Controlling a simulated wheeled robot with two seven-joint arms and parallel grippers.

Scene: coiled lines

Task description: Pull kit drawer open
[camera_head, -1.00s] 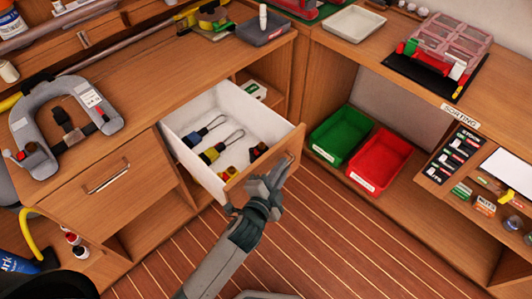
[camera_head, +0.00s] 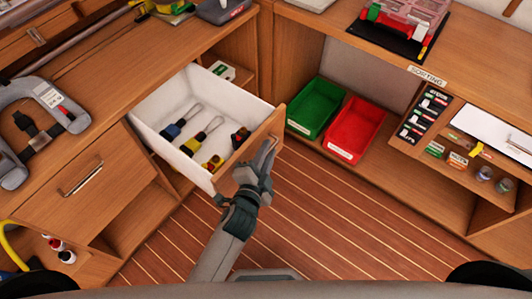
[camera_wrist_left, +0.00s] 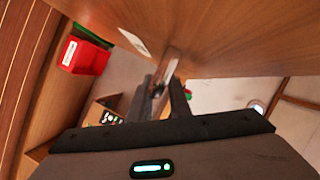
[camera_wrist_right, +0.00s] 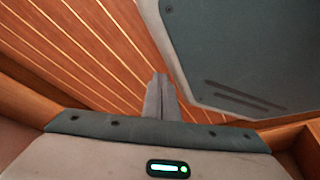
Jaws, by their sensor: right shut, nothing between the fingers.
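The kit drawer (camera_head: 200,168) is pulled out of the wooden bench, showing its white inside. Several tools with blue, yellow and red parts, some with wire loops, lie in it. My left gripper (camera_head: 266,155) is at the handle on the drawer's front. In the left wrist view its fingers (camera_wrist_left: 164,88) close around the metal handle (camera_wrist_left: 169,65), beside the wooden drawer front (camera_wrist_left: 225,35). In the right wrist view my right gripper (camera_wrist_right: 160,82) is shut and empty over the plank floor, away from the drawer.
Another drawer (camera_head: 75,185) at the left is shut. A green bin (camera_head: 314,108) and a red bin (camera_head: 355,128) stand on a low shelf to the right. A grey life vest (camera_head: 40,125) lies on the bench. The plank floor (camera_head: 330,220) before the drawer is clear.

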